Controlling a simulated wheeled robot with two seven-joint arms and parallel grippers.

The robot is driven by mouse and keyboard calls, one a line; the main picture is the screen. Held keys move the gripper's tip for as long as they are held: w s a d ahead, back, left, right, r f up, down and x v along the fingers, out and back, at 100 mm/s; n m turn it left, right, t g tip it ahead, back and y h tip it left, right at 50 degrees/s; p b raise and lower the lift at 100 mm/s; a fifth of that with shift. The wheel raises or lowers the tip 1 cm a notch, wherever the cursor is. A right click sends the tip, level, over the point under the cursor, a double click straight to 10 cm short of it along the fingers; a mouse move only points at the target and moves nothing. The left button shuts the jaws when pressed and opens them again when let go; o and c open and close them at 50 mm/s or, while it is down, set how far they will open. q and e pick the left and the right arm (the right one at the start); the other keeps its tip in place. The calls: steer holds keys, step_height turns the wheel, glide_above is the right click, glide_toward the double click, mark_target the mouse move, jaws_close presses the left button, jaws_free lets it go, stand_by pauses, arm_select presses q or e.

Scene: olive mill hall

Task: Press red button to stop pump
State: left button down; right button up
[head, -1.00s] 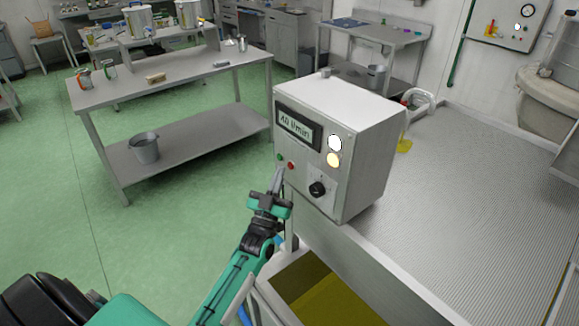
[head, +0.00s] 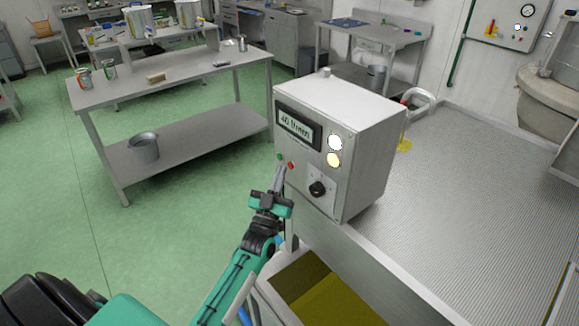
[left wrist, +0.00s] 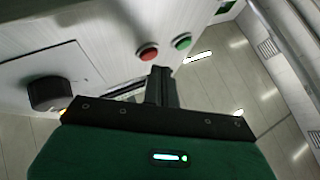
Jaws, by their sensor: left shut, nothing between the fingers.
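The red button (head: 291,165) is a small round button low on the front of a light grey control box (head: 365,150). In the left wrist view the red button (left wrist: 148,52) stands out from the panel, just beyond my fingertips. A green button (head: 280,157) sits beside it, also in the left wrist view (left wrist: 183,41). My left gripper (head: 279,176) is shut and empty, its tips just below the red button in the head view. In the left wrist view the tips (left wrist: 161,71) appear slightly short of the button; contact cannot be told. My right gripper is out of view.
An open bin (head: 337,305) with yellowish contents is below. A steel table (head: 185,80) stands at left; green floor (head: 50,180) is clear.

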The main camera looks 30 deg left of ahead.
arm_select(q)
steer(key=shift+w+d, duration=0.1)
steer(key=shift+w, duration=0.15)
steer(key=shift+w+d, duration=0.15)
steer(key=shift+w, duration=0.2)
stand_by(0.6)
steer(key=shift+s+a, duration=0.35)
steer(key=shift+s, duration=0.4)
steer(key=s, duration=0.1)
steer(key=s+a+p, duration=0.1)
steer(key=s, duration=0.1)
steer(key=s+a, duration=0.1)
steer(key=shift+s, duration=0.3)
steer(key=shift+d, duration=0.1)
stand_by(0.8)
